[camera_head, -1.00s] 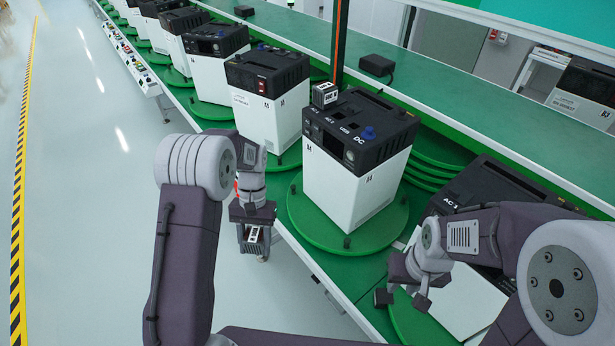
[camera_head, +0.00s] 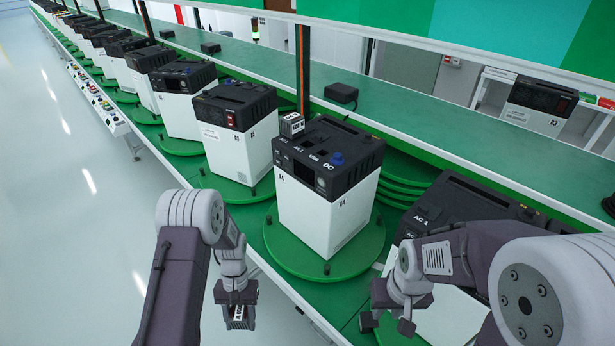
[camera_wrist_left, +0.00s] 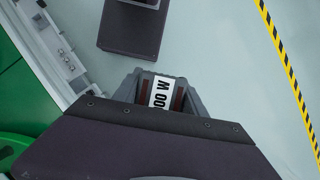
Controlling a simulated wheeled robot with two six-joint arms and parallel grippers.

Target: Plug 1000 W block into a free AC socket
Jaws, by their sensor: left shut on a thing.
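My left gripper (camera_head: 238,298) is shut on a block (camera_head: 239,320), off the front edge of the line, left of and below the middle power station (camera_head: 318,208). In the left wrist view the block (camera_wrist_left: 160,92) shows a white label reading "00 W", the rest hidden. The station has a white body and a black top marked AC 1, AC 2, USB and DC. A small grey-and-white block (camera_head: 292,124) stands at its AC 1 side, and a blue plug (camera_head: 337,158) at DC. The AC 2 socket area (camera_head: 308,142) looks bare. My right gripper (camera_head: 388,322) is open and empty.
The middle station stands on a green turntable (camera_head: 285,258). Another station (camera_head: 237,130) stands to its left, and one marked AC 1 (camera_head: 450,215) is partly behind my right arm. A black box (camera_head: 341,94) lies on the green bench behind. The floor at left is clear.

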